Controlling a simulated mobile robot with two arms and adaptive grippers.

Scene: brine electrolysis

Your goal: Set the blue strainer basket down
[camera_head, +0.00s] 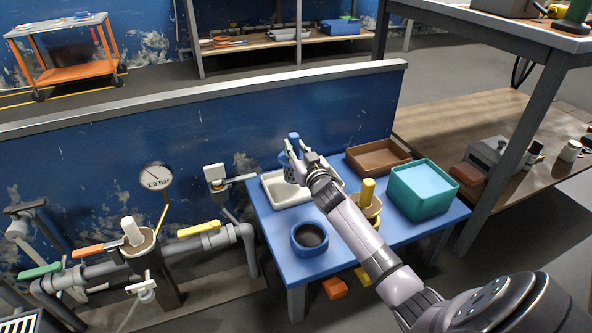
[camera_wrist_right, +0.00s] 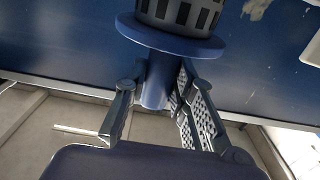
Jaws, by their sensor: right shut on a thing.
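The blue strainer basket (camera_head: 289,170) has a slotted lower part and a blue handle. My right gripper (camera_head: 300,151) is shut on its handle. In the right wrist view the handle (camera_wrist_right: 157,82) stands between the fingers of the right gripper (camera_wrist_right: 160,98), with a blue flange (camera_wrist_right: 165,38) and the dark slotted body beyond it. In the head view the basket is over the white tray (camera_head: 273,194) at the table's back left; I cannot tell whether it touches the tray. The gripper partly hides the basket. My left gripper is not in view.
The blue table (camera_head: 268,228) also holds a blue round pot (camera_head: 309,239) with a dark inside, a yellow-topped item (camera_head: 367,190), a brown tray (camera_head: 378,158) and a teal bin (camera_head: 424,190). Pipes with a gauge (camera_head: 155,176) stand left. A blue wall (camera_head: 120,165) runs behind.

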